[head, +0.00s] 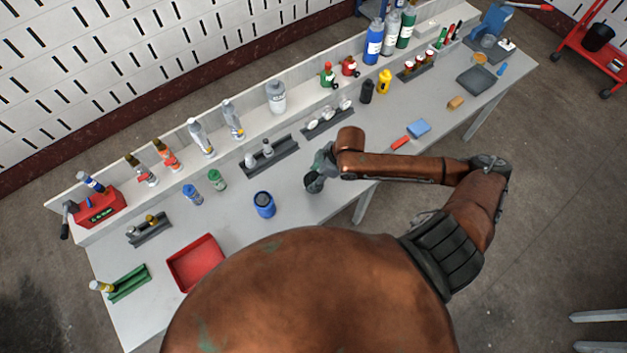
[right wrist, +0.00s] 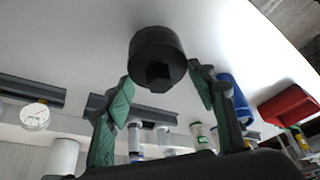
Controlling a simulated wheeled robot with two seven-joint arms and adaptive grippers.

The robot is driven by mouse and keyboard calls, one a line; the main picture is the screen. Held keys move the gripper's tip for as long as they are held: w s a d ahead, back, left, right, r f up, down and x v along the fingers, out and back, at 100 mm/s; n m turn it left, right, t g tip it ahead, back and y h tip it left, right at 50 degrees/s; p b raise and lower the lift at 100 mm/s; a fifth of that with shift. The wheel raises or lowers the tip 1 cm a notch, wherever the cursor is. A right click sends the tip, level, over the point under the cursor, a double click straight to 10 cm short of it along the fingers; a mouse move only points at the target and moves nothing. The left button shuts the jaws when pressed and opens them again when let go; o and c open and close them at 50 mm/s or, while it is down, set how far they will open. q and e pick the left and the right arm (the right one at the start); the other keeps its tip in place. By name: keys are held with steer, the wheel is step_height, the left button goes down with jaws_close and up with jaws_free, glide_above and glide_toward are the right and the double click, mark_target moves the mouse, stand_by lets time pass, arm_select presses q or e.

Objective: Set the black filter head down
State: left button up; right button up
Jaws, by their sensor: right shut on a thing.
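The black filter head (head: 313,183) is a short dark cylinder with a hex-like end, near the table's front edge. In the right wrist view the black filter head (right wrist: 157,50) sits between the two green-padded fingers. My right gripper (head: 320,170) is shut on it; it also shows in the right wrist view (right wrist: 162,80). Bare table shows around the filter head. I cannot tell whether it touches the tabletop. My left gripper is not in view.
A blue cup-like container (head: 264,206) stands left of the filter head, with a red tray (head: 196,263) further left. Dark racks (head: 272,153) with small parts lie behind. The grey tabletop (head: 290,188) between is clear.

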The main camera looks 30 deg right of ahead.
steer(key=shift+w+f, duration=0.15)
steer(key=shift+f, duration=1.6)
steer(key=o, duration=1.7)
steer(key=shift+f, duration=0.1)
steer(key=p+v, duration=0.1)
steer(key=v, duration=1.1)
